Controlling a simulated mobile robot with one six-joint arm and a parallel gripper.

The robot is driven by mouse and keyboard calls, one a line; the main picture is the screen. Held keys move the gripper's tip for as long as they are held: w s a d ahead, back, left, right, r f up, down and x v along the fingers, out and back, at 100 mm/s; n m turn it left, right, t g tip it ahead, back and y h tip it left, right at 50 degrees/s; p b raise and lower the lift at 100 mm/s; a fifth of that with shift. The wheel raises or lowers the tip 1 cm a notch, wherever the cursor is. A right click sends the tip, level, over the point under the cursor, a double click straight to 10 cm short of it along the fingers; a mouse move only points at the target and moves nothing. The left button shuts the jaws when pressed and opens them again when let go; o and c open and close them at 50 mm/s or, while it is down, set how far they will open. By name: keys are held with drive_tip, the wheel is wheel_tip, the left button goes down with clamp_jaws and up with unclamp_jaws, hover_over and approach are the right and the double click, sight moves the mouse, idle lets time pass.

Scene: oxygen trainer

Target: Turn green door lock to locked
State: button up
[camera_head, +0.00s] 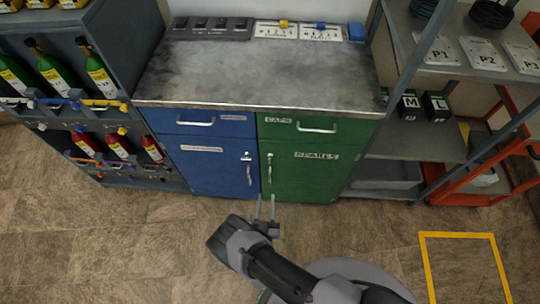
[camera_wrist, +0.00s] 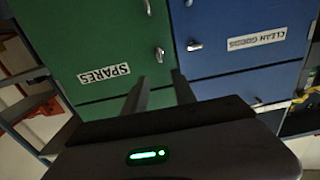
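The green door (camera_head: 310,168), labelled SPARES, is shut in the lower right of the cabinet. Its small silver lock (camera_head: 269,158) sits near the door's left edge, above the vertical handle (camera_head: 269,174). In the wrist view, which is upside down, the lock (camera_wrist: 159,54) looks roughly upright; its exact setting is too small to tell. My gripper (camera_head: 265,200) is open and empty in front of the cabinet. In the wrist view my gripper's fingers (camera_wrist: 160,80) point toward the lock, apart from it.
The blue door (camera_head: 205,165) beside it has its own lock (camera_wrist: 194,46), close to the green one. Drawers with handles (camera_head: 317,128) sit above, under a grey worktop (camera_head: 260,75). A bottle rack (camera_head: 60,105) stands left, shelving (camera_head: 410,145) right. The floor in front is clear.

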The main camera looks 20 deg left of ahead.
sight(270, 161)
drive_tip(key=b+x, duration=0.6)
drive_tip(key=x, duration=0.8)
drive_tip(key=shift+w+d, duration=0.1)
drive_tip(key=shift+w, duration=0.2)
drive_tip(key=shift+w+b, duration=0.3)
drive_tip(key=shift+r, duration=0.1)
clamp_jaws()
